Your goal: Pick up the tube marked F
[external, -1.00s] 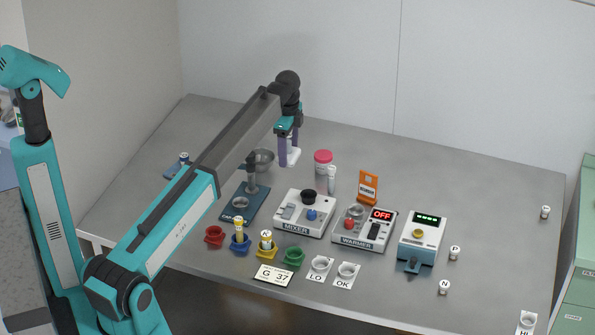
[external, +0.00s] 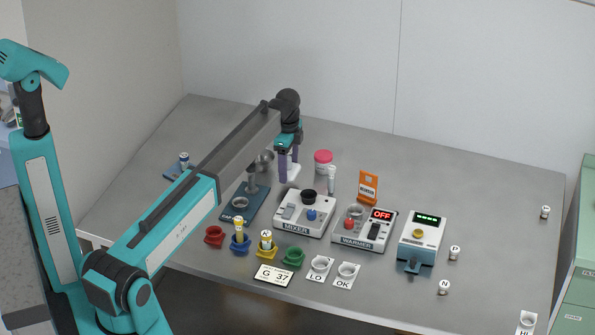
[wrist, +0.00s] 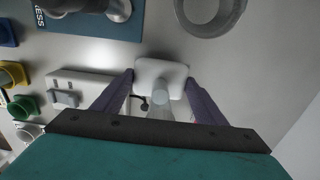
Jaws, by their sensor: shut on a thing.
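My gripper (external: 287,172) is shut on a white piece (external: 291,169) towards the back of the table, behind the mixer. In the wrist view my gripper (wrist: 161,76) has its purple fingers on either side of the white piece (wrist: 160,70), a rounded plate with a pale stem. I see no letter on it. No F is readable on any tube. A tube with a yellow cap (external: 238,223) stands in the blue holder, and another tube (external: 265,238) in the yellow holder. Small tubes N (external: 444,287) and P (external: 454,252) stand at the right.
The mixer (external: 290,225), warmer (external: 350,237) and a blue device (external: 428,245) stand mid-table. The press (external: 233,213) is left of the mixer. A metal bowl (external: 265,158) is close beside my gripper, and a pink-lidded jar (external: 323,157) stands to its right.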

